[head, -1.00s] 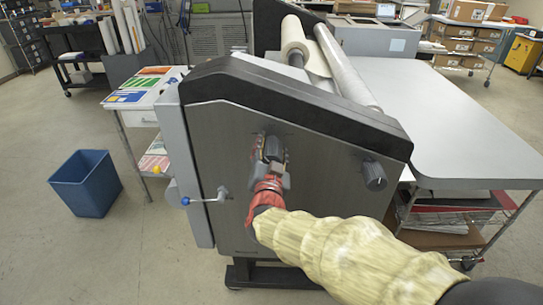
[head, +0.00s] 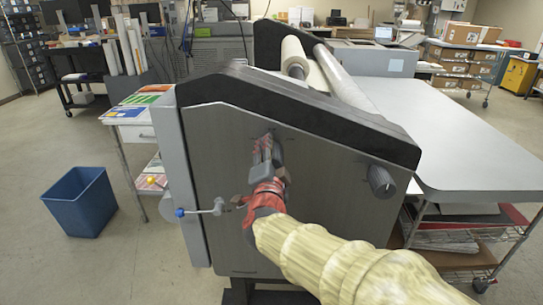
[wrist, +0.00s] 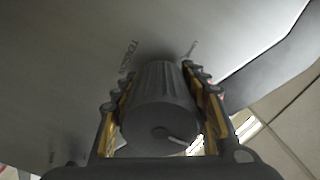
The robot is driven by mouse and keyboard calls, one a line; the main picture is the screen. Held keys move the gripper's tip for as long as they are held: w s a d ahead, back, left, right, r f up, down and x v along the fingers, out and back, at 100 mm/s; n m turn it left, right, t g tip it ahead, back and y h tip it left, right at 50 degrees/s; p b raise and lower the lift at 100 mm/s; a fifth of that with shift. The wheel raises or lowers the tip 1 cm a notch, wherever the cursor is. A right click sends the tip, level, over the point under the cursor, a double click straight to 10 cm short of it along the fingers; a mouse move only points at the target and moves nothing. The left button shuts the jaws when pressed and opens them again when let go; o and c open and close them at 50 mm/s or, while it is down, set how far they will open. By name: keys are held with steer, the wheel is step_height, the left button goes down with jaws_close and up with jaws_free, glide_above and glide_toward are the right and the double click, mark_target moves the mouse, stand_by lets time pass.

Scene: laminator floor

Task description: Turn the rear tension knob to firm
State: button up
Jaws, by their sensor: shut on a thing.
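A dark grey ribbed knob (wrist: 158,110) sits between my fingers in the wrist view, beside printed lettering that seems to read TENSION. A pale pointer line on its face points to the lower right of that view. In the head view this knob (head: 278,152) is on the machine's grey side panel (head: 225,135), mostly hidden by my gripper (head: 266,153). My gripper is shut on it, with a finger on each side. A second dark knob (head: 381,181), with a pale pointer mark, sits free farther right on the same panel. The scale words are too small to read.
A crank with a blue handle end (head: 180,212) sticks out at the panel's lower left. A grey feed table (head: 450,150) extends to the right, above a wire shelf (head: 460,238). A blue bin (head: 80,205) stands on open floor at the left.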

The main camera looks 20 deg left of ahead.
stand_by(0.4)
steer(key=o, duration=1.1)
steer(key=shift+c, duration=0.2)
steer(key=shift+o, duration=0.6)
steer(key=v, duration=1.2)
steer(key=shift+f, duration=0.15)
